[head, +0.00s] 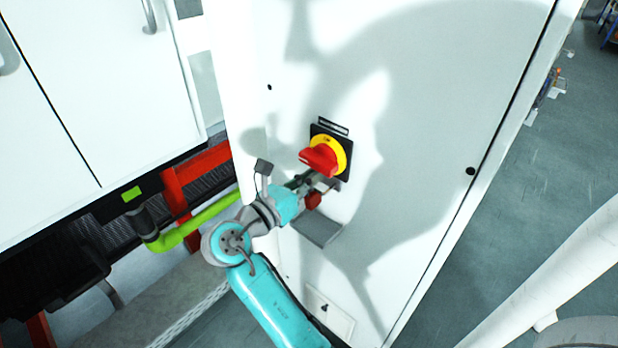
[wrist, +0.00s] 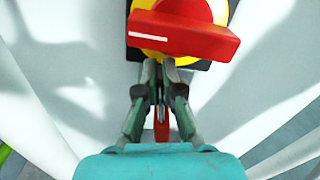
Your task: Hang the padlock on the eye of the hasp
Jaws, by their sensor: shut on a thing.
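The padlock (head: 313,201) is small and red and shows just below my gripper (head: 319,182) in the head view. In the wrist view, a narrow part of the red padlock (wrist: 161,131) shows between the fingers of my gripper (wrist: 161,72). My gripper is shut on the padlock, close under the red switch handle (head: 319,159) on the white cabinet door. The fingertips meet the lower edge of the handle (wrist: 183,36) in the wrist picture. The fingers cover the shackle and I cannot make out the hasp's eye, so whether they touch is unclear.
The handle sits on a yellow disc (head: 342,148) and black plate. A grey ledge (head: 318,228) juts from the cabinet (head: 420,120) just below my gripper. A red frame (head: 190,175) and green pipe (head: 196,226) lie to the left. Open floor (head: 500,180) is right.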

